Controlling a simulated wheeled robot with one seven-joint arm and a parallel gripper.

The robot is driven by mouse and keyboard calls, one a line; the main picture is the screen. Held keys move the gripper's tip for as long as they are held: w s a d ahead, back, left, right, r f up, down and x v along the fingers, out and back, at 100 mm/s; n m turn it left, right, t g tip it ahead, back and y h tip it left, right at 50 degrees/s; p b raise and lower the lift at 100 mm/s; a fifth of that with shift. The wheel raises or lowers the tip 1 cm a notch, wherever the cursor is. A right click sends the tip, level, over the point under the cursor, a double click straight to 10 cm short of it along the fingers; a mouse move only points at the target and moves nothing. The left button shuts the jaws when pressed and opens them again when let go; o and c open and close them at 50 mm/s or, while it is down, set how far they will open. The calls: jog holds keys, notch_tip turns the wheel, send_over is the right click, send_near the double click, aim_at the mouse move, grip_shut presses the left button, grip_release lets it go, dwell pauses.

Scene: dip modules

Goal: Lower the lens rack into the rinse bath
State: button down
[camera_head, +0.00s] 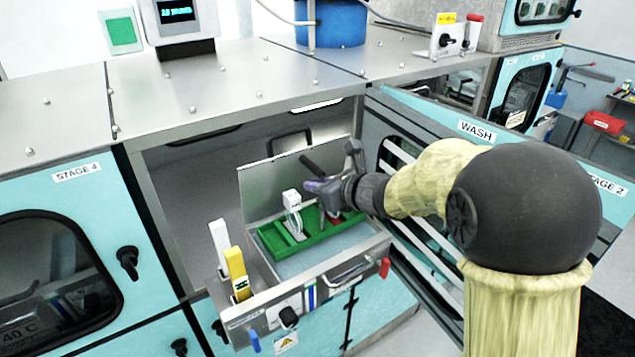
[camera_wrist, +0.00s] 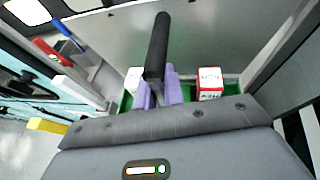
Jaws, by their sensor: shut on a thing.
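The lens rack (camera_head: 272,243) is a green tray with compartments. It is within the opening of the rinse bath (camera_head: 358,246), a steel tank with pale liquid, and looks level. I cannot tell if its underside touches the liquid. A white block stands at its middle and a red-and-white block at its right, partly hidden by my gripper. My gripper (camera_head: 323,190) is above the rack, its purple fingers shut on a black handle (camera_wrist: 157,45). The wrist view shows green rack parts (camera_wrist: 125,101) beside the fingers; the handle's lower end is hidden.
A raised steel lid (camera_head: 290,180) stands behind the bath. White and yellow upright pieces (camera_head: 237,270) stand at its left edge. The open WASH door (camera_head: 440,160) is close on the right, beside my arm. The steel hood (camera_head: 200,85) overhangs the back.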

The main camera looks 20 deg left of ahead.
aim_at(324, 226)
jog(key=shift+f+b, duration=1.45)
jog(key=shift+f, duration=2.05)
jog(key=shift+f+b, duration=2.15)
jog(key=shift+b, duration=0.75)
jog(key=c, duration=1.4)
grip_release()
jog(key=shift+f, duration=0.15)
jog(key=shift+d, duration=0.1)
